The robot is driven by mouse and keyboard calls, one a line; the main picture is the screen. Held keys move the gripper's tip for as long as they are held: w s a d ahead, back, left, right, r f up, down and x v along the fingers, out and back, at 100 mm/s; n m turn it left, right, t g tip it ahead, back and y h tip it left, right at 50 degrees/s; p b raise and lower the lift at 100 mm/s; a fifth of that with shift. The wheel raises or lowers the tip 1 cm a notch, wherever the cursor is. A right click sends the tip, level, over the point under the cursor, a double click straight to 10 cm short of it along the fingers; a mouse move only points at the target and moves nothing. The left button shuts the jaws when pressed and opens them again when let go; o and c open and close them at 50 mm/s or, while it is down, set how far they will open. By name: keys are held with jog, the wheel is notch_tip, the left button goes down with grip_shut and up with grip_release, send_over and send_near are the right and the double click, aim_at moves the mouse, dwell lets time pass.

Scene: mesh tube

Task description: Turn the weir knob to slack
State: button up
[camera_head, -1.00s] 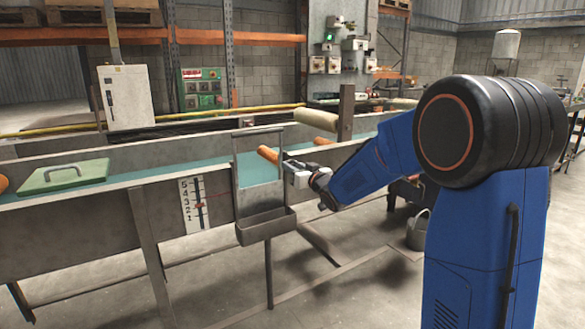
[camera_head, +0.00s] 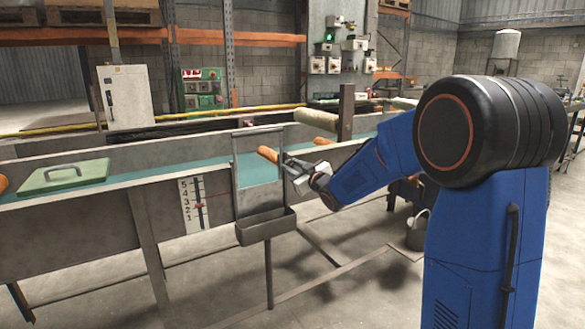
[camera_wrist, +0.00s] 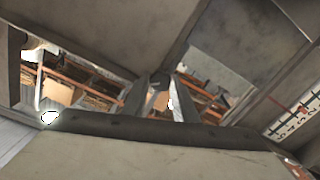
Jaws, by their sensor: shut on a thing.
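My gripper (camera_head: 286,162) is at the right post of the grey gate frame (camera_head: 243,170) on the channel. In the wrist view its two dark fingers (camera_wrist: 160,98) are closed around a small grey part, the weir knob (camera_wrist: 158,84), which is mostly covered. In the head view the knob is hidden by my gripper, and its pointer and markings cannot be read. A white scale (camera_head: 187,205) numbered 1 to 5 with a red marker is on the channel side, left of the frame.
A grey trough (camera_head: 266,228) hangs below the frame. An orange cylinder (camera_head: 267,154) lies close beyond my fingertips. A green lid with a handle (camera_head: 65,175) lies on the channel at left. A bucket (camera_head: 416,232) stands on the floor at right.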

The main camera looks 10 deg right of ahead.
jog(key=o, duration=1)
jog(key=shift+o, duration=0.2)
jog(key=shift+s, duration=0.1)
jog(key=v, duration=1.7)
jog(key=shift+s, duration=0.1)
